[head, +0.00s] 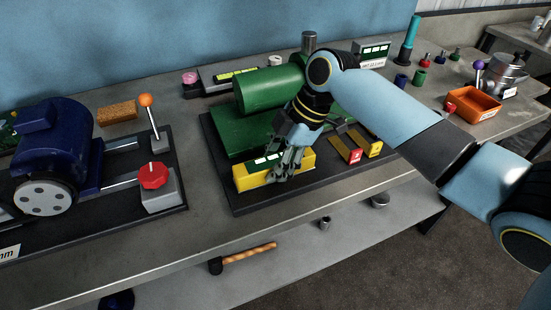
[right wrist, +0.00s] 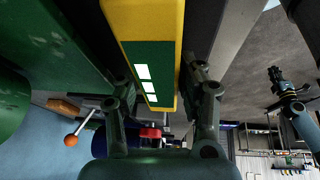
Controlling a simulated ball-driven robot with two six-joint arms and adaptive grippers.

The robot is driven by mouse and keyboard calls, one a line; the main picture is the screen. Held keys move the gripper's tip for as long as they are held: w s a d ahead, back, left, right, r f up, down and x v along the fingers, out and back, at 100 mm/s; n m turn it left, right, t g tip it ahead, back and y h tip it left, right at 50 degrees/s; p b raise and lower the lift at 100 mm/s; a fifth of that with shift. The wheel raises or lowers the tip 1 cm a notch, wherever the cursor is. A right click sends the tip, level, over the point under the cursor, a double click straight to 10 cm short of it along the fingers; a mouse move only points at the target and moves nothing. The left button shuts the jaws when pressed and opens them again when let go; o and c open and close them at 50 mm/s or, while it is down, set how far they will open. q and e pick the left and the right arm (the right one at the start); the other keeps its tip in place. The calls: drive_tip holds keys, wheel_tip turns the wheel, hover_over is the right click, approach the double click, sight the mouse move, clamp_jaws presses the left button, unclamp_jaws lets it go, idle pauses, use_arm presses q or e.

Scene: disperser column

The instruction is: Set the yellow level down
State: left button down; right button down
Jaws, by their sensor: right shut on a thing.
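The yellow level (head: 248,182), a block with a green face and white windows, is at the front of the green machine (head: 270,90), over its dark base plate (head: 262,202). My right gripper (head: 287,161) reaches down from above and is shut on the level. In the right wrist view the level (right wrist: 155,60) sits between the two fingers of the gripper (right wrist: 163,100). I cannot tell whether its underside touches the plate. My left gripper (right wrist: 285,82) appears small at the right of the right wrist view, its jaws too small to judge.
Right of the level lie yellow-and-red-ended blocks (head: 356,155). A dark blue motor (head: 50,140) with a red knob (head: 153,175) stands at left. An orange tray (head: 473,106) is at right. The bench's front strip (head: 190,245) is bare. A hammer (head: 245,257) lies on the lower shelf.

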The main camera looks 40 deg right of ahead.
drive_tip(key=c, duration=0.8)
unclamp_jaws()
drive_tip(key=shift+f, duration=0.1)
drive_tip(key=shift+o, duration=0.2)
drive_tip(key=b+v, duration=0.1)
drive_tip(key=v, duration=1.1)
